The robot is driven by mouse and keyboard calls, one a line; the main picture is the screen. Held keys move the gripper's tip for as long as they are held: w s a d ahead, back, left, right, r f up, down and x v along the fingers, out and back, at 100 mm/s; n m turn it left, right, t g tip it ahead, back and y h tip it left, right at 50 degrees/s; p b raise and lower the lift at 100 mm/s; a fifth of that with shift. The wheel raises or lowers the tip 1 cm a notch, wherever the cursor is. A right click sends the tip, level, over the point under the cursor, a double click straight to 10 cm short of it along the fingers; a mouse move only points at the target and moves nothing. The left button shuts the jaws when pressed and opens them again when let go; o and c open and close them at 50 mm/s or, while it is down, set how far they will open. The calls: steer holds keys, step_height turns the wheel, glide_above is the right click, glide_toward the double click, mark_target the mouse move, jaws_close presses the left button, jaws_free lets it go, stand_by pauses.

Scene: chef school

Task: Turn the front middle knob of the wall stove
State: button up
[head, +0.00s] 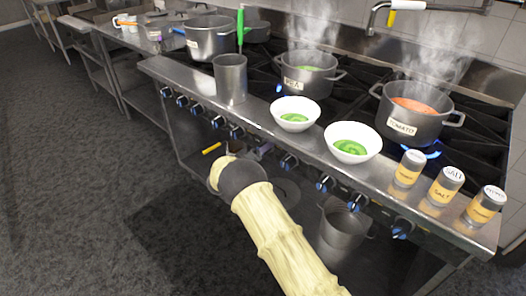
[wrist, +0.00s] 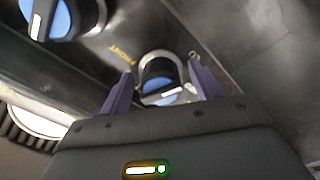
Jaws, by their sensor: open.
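The wall stove (head: 200,95) has a steel front panel with a row of blue-faced knobs. In the wrist view one blue knob (wrist: 161,88) with a white mark sits between my two purple fingertips, beside a yellow label that seems to read "FRONT". My gripper (wrist: 160,72) is open, with a finger on either side of this knob; I cannot tell if either finger touches it. In the head view my gripper (head: 262,151) is at the middle of the knob row, and my forearm and wrist hide part of the panel there.
Another blue knob (wrist: 55,14) is at the wrist view's upper left. Two white bowls (head: 352,155) and several shakers (head: 443,187) stand on the front ledge. A steaming tomato pot (head: 402,120) and pea pot (head: 300,82) stand behind. A steel pot (head: 343,228) is below.

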steer(key=shift+w+d, duration=0.15)
steer(key=shift+c, duration=0.3)
steer(key=c, duration=0.9)
